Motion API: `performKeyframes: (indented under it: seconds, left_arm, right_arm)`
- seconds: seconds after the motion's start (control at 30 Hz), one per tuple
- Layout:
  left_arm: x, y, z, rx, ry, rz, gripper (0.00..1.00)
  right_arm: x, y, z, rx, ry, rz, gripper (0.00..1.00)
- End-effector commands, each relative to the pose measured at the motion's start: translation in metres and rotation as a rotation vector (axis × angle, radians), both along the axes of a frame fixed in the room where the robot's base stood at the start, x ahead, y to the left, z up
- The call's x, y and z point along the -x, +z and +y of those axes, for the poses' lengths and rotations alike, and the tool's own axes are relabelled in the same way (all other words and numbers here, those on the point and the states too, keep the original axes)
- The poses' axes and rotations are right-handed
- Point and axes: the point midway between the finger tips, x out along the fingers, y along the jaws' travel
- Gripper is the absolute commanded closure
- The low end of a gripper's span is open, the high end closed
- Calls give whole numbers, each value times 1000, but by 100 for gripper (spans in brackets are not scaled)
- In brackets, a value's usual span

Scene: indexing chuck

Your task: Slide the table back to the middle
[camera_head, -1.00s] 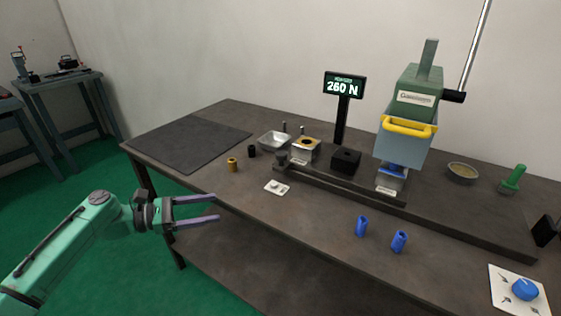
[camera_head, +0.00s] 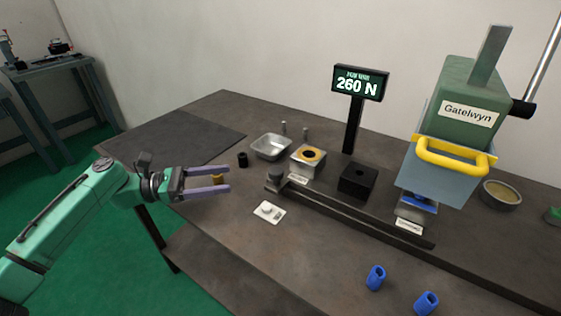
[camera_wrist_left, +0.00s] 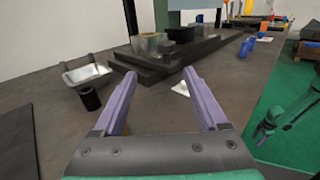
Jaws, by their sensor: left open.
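The sliding table is not labelled. On the dark rail (camera_head: 350,212) stand a silver block with a brass ring (camera_head: 307,160) at the left and a black block (camera_head: 357,181) to its right. A grey knob (camera_head: 275,178) sits at the rail's left end. The press (camera_head: 455,125) with a yellow handle stands over the rail's right part. My left gripper (camera_head: 228,180) is open, left of the knob and apart from it. In the left wrist view its fingers (camera_wrist_left: 160,78) point toward the rail with nothing between them.
A brass bushing (camera_head: 217,178) shows partly behind my left fingers. A black cup (camera_head: 242,159), a metal tray (camera_head: 271,147) and a white card (camera_head: 269,211) are near. Two blue cylinders (camera_head: 376,277) stand in front. The display (camera_head: 358,84) reads 260 N.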

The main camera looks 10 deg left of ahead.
Motion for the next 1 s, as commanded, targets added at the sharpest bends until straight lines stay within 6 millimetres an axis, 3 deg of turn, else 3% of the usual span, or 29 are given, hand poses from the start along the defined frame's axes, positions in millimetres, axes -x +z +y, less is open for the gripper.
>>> performKeyframes:
  seconds: [0.3, 0.5, 0.67, 0.9, 0.93, 1.0]
  left_arm:
    - [-28, 6, -69, 4, -4, -4, 25]
    - [-46, 4, -113, 2, -3, -3, 25]
    - [-53, 2, -128, 0, -2, -2, 25]
    - [-54, 0, -130, -1, -1, -2, 25]
    - [-54, 0, -130, -1, -1, -2, 32]
    - [-54, 0, -129, -1, -1, -2, 59]
  right_arm:
    - [25, 15, -1, 2, -2, 41, 40]
    - [16, 24, 0, 1, -2, 26, 40]
    - [10, 27, 1, -2, -2, 17, 40]
    - [11, 26, 2, -2, -2, 17, 40]
    - [11, 26, 2, -2, -2, 17, 40]
    - [11, 26, 1, -2, -2, 17, 40]
